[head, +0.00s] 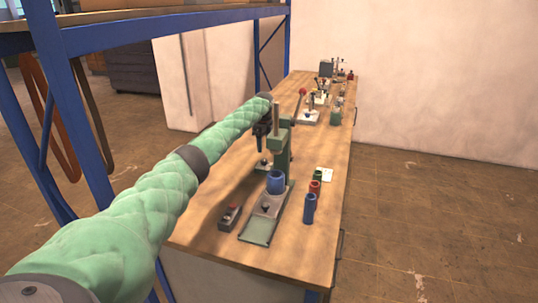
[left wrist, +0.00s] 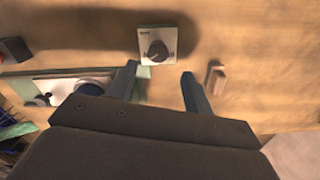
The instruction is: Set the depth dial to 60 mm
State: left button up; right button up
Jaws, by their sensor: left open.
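The depth dial (left wrist: 157,49) is a dark round knob with a pointer on a pale square plate, at the upper middle of the left wrist view. Its scale marks are too small to read. In the head view the pale dial plate (head: 262,169) sits on the bench beside the green press column. My left gripper (left wrist: 159,69) is open, its two fingers apart and empty, pointing toward the dial. In the head view the gripper (head: 261,152) hangs above the dial plate, apart from it. My right gripper is not in view.
The green press (head: 282,150) stands close to the right of my gripper, with a blue cup (head: 276,182) on its base. A small control box (head: 230,215) and several coloured cylinders stand nearer. A small brown block (left wrist: 217,78) lies right of the fingers.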

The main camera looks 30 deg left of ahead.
aim_at(264, 159)
pick_arm(q)
jog(key=shift+s+f+p, duration=0.25)
jog(key=shift+f+p, duration=0.15)
jog(key=shift+f, duration=0.2)
jog(key=f+p, duration=0.1)
jog(key=f, duration=0.4)
jog(key=shift+w, duration=0.2)
jog(key=shift+s+f, duration=0.15)
jog(key=shift+f, duration=0.3)
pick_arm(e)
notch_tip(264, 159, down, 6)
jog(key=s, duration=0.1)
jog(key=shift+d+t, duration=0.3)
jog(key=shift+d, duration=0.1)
pick_arm(q)
jog(key=c, duration=1)
